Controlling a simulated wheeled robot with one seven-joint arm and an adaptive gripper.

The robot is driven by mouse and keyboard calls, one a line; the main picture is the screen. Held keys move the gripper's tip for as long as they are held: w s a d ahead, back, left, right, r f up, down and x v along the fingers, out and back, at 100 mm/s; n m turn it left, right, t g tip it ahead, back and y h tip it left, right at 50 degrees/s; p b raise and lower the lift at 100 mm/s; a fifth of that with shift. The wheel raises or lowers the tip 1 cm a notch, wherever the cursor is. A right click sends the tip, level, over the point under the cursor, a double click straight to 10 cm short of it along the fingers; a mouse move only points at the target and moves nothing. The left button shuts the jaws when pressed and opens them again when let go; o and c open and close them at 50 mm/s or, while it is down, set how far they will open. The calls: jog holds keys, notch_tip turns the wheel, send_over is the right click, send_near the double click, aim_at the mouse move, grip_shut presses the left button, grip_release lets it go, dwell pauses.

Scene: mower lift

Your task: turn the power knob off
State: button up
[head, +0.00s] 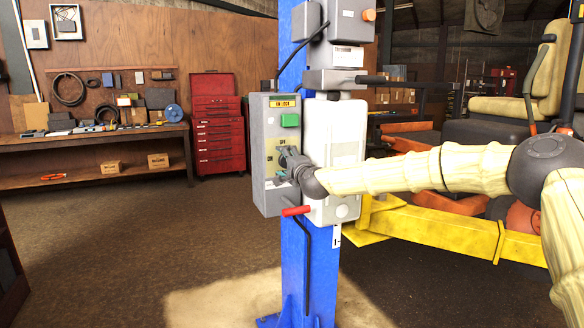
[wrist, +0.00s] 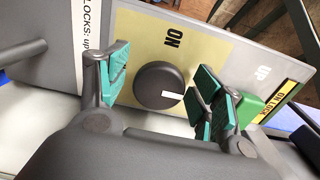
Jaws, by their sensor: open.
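The power knob (wrist: 152,86) is a round dark grey dial on a yellow panel in the wrist view. Its white pointer is toward the right of that picture, the green-button side, not toward the ON label (wrist: 174,38) above. My gripper (wrist: 161,80) is open, its green-padded fingers on either side of the knob, with gaps visible. In the head view my gripper (head: 287,161) is at the front of the grey control box (head: 260,190) and hides the knob. An OFF label shows just above the gripper and ON to its left.
A green button (head: 290,120) sits above the knob on the control box. A red-handled lever (head: 296,211) sticks out below it. The box is on a blue post (head: 294,255). A white cabinet (head: 334,125) is close on the right. Open floor lies to the left.

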jog(key=v, duration=1.1)
jog(key=shift+s, duration=0.15)
jog(key=shift+d, duration=0.15)
jog(key=s+a+f+n+g, duration=0.2)
jog(key=s+f+g, duration=0.15)
jog(key=f, duration=1.15)
jog(key=s+d+f+n+g+h+p, duration=0.1)
jog(key=s+f+n+g, duration=0.1)
jog(key=s+f, duration=0.7)
jog(key=s+d+f+n+g+h, duration=0.15)
jog(key=s+f, duration=0.35)
jog(key=f, duration=0.7)
jog(key=s+d+f+n+g+p, duration=0.1)
jog(key=s+d+f+g, duration=0.1)
jog(key=s+f, duration=0.7)
jog(key=s+d+f+n+g+h, duration=0.1)
jog(key=s+d+f+n+g, duration=0.1)
jog(key=s+d+f, duration=0.4)
jog(key=s+d+f+n+g+h, duration=0.1)
jog(key=s+d+f+g, duration=0.15)
jog(key=s+f, duration=0.7)
jog(key=s+d+n+g+h, duration=0.1)
jog(key=s+d, duration=0.5)
jog(key=s, duration=0.4)
jog(key=s+d+n+g+h+p, duration=0.1)
jog(key=s+d+n+g+h, duration=0.1)
jog(key=s+d, duration=0.4)
jog(key=s, duration=0.5)
jog(key=shift+s+d+p, duration=0.3)
jog(key=shift+f, duration=0.1)
